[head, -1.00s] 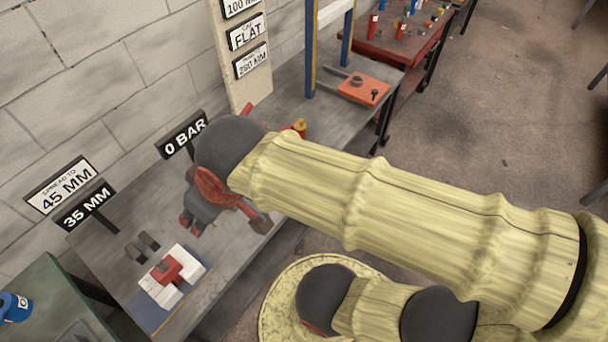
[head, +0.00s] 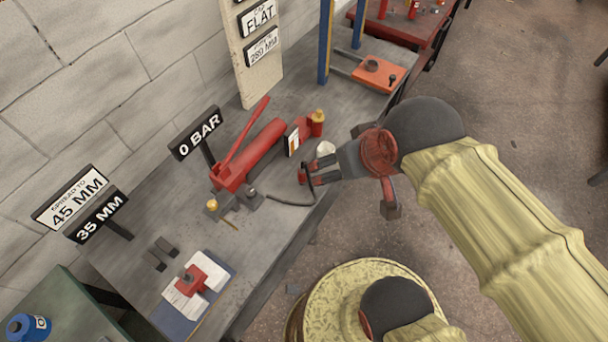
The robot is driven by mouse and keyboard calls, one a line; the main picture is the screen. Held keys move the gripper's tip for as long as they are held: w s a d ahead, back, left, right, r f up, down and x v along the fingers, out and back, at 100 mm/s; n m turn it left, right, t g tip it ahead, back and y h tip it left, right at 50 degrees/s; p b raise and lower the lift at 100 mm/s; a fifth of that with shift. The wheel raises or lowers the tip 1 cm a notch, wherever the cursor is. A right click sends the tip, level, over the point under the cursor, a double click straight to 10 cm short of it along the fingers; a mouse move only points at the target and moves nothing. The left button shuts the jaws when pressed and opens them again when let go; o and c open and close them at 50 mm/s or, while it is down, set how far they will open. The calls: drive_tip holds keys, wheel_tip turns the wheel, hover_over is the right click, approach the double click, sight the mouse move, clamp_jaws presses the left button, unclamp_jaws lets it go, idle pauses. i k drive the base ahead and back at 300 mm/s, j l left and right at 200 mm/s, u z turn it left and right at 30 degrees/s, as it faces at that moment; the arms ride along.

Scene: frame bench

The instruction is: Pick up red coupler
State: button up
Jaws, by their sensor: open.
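My gripper (head: 322,169) is open over the front edge of the bench, to the right of a red hand pump (head: 245,158). A small red piece (head: 303,176) shows at the hose end, beside the fingertips. It may be the red coupler, but the fingers partly cover this spot and I cannot tell it from the finger pads. I cannot tell whether the fingers touch it.
A red part with a brass cap (head: 317,122) stands behind the gripper. A red tool (head: 192,280) lies on white and blue sheets at the near left. An orange plate (head: 377,75) lies at the far end. A round yellowish drum top (head: 335,300) stands beside the bench.

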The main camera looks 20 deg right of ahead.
sight(302, 176)
drive_tip(key=j+u, duration=0.15)
drive_tip(key=u, duration=1.6)
drive_tip(key=i+l+z, duration=0.1)
drive_tip(key=l+z, duration=0.2)
drive_tip(key=i+l+z, duration=0.1)
drive_tip(key=l+z, duration=0.25)
